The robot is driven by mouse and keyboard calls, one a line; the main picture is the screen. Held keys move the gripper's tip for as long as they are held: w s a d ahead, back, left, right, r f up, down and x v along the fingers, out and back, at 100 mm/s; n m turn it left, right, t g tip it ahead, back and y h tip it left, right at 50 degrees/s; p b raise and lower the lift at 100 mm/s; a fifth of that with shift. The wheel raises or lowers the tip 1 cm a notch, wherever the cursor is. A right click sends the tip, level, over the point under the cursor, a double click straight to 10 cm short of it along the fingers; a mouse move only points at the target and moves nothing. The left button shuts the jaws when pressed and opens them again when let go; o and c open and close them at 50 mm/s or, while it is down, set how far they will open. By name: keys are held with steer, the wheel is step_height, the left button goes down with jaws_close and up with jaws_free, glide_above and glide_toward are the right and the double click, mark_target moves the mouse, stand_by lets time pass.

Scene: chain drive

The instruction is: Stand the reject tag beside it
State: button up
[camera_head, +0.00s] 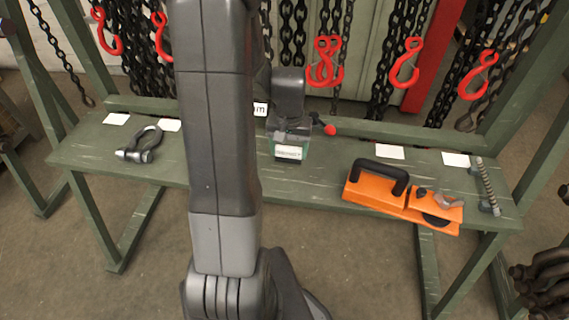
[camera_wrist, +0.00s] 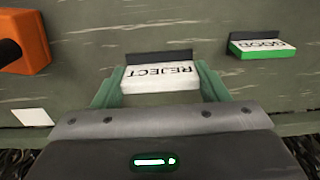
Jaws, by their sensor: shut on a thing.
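The reject tag (camera_wrist: 160,84) is a white block lettered REJECT with a dark strip along one edge. My gripper (camera_wrist: 158,74) is shut on it, with one green finger at each end, in the wrist view. The tag also shows in the head view (camera_head: 289,152) below my gripper (camera_head: 291,138), over the middle of the green bench (camera_head: 335,165). I cannot tell whether the tag touches the bench. A green-edged GOOD tag (camera_wrist: 262,49) lies to the right in the wrist view, apart from my gripper. My arm hides part of the bench in the head view.
An orange tool with a black handle (camera_head: 405,196) lies on the bench to the right, with a threaded rod (camera_head: 487,187) at the end. A grey shackle (camera_head: 140,146) lies left. White cards (camera_head: 390,152) line the back. Chains with red hooks (camera_head: 405,64) hang behind.

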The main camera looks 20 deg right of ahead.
mark_target(289, 157)
steer(key=shift+f, duration=2.75)
steer(key=shift+f, duration=0.1)
steer(key=o, duration=1)
steer(key=shift+c, duration=0.2)
step_height(289, 157, up, 12)
steer(key=shift+r+p, duration=0.15)
steer(key=shift+p, duration=0.2)
